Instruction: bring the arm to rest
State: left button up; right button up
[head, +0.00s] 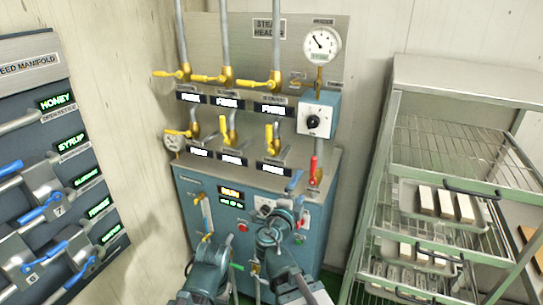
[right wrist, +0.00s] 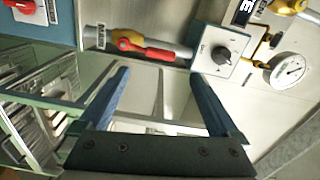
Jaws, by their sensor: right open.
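My right arm reaches up from the bottom middle of the head view, in front of the blue steam cabinet (head: 240,225). Its gripper (head: 296,192) is small there, near the cabinet's upper right. In the right wrist view my right gripper (right wrist: 163,76) shows two blue fingers spread apart with nothing between them. Beyond the fingers is a red valve handle (right wrist: 150,51), apart from them. My left arm shows low in the head view; I make out no left gripper there.
Above the cabinet are yellow valves (head: 227,78), a dial box (head: 318,122) and a pressure gauge (head: 321,43). The feed manifold (head: 25,105) with blue levers stands at left. A wire rack (head: 430,140) with trays of pale bars stands at right.

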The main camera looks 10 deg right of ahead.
jog(key=s+a+f+n+g+y, duration=0.2)
jog(key=s+f+n+g, duration=0.35)
jog(key=f, duration=0.25)
jog(key=s+a+f+n+g+y, duration=0.1)
jog(key=s+a+f+n+g, duration=0.1)
jog(key=s+f+n+g, duration=0.4)
jog(key=s+a+f+n+g+y, duration=0.1)
jog(key=s+a+f+n+y, duration=0.2)
jog(key=n, duration=0.5)
jog(key=s+a+f+n+g+y, duration=0.2)
jog(key=s+a+f+n, duration=0.2)
jog(key=s+a+n, duration=0.2)
jog(key=shift+a+f+n+y, duration=0.4)
jog(key=shift+a+n, duration=0.45)
jog(key=shift+a, duration=0.3)
jog(key=shift+g, duration=0.25)
